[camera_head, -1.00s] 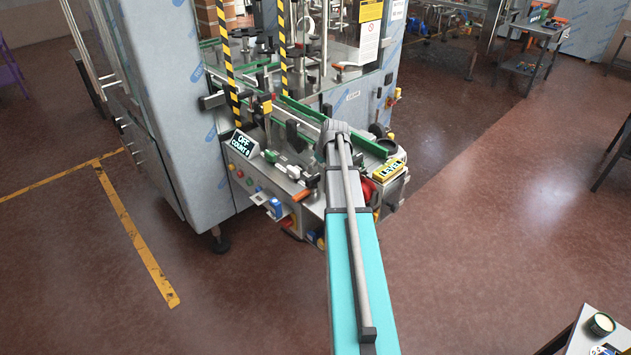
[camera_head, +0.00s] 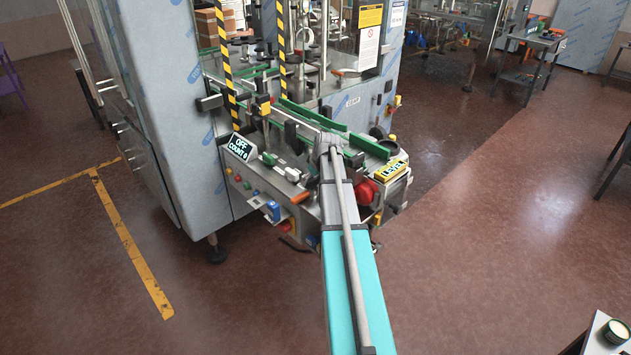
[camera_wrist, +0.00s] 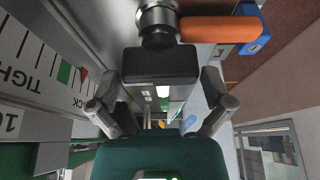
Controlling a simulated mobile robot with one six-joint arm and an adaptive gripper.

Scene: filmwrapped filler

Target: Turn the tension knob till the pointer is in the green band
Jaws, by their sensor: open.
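In the wrist view, a dark block-shaped grip (camera_wrist: 160,66) on a round metal shaft lies just ahead of my gripper (camera_wrist: 160,80); it looks like the tension knob. My two fingers are open, one on each side of it, and I cannot tell whether they touch it. A white scale (camera_wrist: 30,62) with TIGHT and partly hidden SLACK lettering is at the left. The red pointer (camera_wrist: 84,73) stands just right of the green band (camera_wrist: 65,72), outside it. In the head view, my arm hides the gripper and the knob.
An orange handle (camera_wrist: 215,29) sticks out right of the shaft, near a blue part (camera_wrist: 255,35). In the head view are the OFF display (camera_head: 240,148), a red round part (camera_head: 364,191) and a yellow LEVEL box (camera_head: 390,172). Open floor lies to the right.

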